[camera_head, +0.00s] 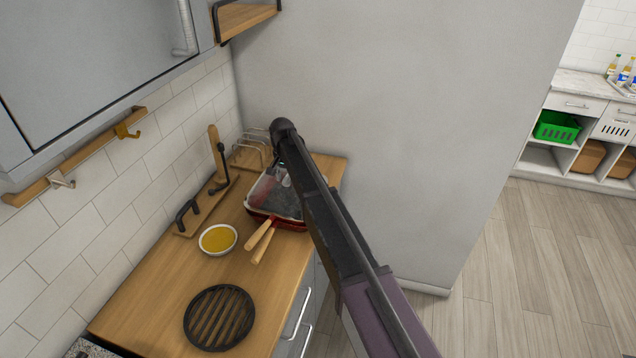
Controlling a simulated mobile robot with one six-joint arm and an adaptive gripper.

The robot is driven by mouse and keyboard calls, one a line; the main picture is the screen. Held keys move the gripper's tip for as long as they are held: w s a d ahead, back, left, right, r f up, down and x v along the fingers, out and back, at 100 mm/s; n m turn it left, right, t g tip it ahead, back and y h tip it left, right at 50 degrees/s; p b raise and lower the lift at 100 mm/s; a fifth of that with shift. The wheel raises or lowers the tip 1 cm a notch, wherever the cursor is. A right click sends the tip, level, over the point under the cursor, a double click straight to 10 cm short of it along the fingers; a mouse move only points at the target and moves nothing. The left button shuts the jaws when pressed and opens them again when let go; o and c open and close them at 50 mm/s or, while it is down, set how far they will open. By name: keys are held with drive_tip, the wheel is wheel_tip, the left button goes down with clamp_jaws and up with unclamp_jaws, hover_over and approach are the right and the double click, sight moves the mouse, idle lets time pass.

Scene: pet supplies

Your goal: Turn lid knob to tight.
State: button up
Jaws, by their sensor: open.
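No lid knob can be made out clearly. A red and white square-edged pan or dish (275,222) stands near the far end of the wooden counter, with a grey inside. Small pale, shiny shapes show in or above it, too small to name. My dark arm crosses in front of its right side and hides part of it. The arm reaches from the lower right up to a rounded joint above the dish. My gripper cannot be made out.
The counter (160,295) holds two wooden handles (261,240), a bowl of yellow contents (218,239), a black round grate (219,318) and a wire rack (255,150). A tall grey panel (400,130) closes the far end. Floor is clear at right.

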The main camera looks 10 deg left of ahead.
drive_tip(key=shift+n, duration=0.4)
